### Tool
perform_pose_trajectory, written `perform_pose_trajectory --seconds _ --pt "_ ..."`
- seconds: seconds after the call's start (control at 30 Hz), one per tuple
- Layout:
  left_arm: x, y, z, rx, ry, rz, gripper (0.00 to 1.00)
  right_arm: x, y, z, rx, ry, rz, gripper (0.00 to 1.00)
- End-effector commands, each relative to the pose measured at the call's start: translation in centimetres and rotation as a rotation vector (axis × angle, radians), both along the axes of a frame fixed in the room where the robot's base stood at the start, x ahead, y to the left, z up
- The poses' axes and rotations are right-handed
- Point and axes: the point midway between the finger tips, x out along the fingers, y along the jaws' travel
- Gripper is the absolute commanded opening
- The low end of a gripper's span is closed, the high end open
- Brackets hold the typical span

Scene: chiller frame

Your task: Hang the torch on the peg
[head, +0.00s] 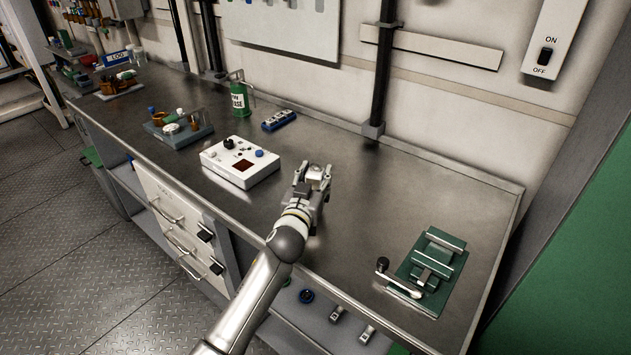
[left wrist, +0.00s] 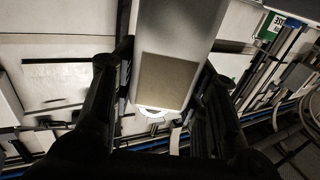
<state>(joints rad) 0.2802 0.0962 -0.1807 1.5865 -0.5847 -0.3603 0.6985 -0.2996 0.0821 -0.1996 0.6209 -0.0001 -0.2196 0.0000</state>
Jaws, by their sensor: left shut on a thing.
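My left gripper (head: 317,174) is over the middle of the steel workbench, in front of the wall. It is shut on a small grey thing that I take to be the torch, mostly hidden by the fingers in the head view. In the left wrist view the torch (left wrist: 180,30) is a large grey boxy body with a beige panel, between the two dark fingers. I cannot clearly make out the peg in either view. A pale board (head: 285,35) with hanging items is on the wall, cut off by the top edge. My right gripper is not in view.
On the workbench (head: 350,225) stand a white control box (head: 238,165), a green bottle (head: 240,95), a blue block (head: 279,120) and a tray of parts (head: 178,130). A green vise (head: 432,265) stands at the right. A dark vertical pipe (head: 381,75) runs up the wall.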

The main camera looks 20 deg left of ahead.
Motion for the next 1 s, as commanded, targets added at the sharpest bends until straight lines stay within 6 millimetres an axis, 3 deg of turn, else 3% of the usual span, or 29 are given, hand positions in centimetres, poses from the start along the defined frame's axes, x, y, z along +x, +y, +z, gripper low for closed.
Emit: perform_pose_trajectory --seconds 0.13,0.47,0.5,0.63,1.0 --pt "0.0 -0.1 -1.4 -0.002 0.001 -0.001 0.11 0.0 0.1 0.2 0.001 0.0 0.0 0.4" --pt "0.0 -0.1 -1.8 -0.001 -0.001 -0.001 0.11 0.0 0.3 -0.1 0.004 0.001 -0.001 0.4" --pt "-0.1 -0.1 -1.9 -0.001 0.001 -0.001 0.43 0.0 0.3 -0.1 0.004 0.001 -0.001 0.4" --pt "-0.1 -0.1 -1.8 -0.001 0.001 -0.001 0.6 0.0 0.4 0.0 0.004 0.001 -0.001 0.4" --pt "-0.1 -0.1 -1.6 0.0 0.001 -0.001 0.62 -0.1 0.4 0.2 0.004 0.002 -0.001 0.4"
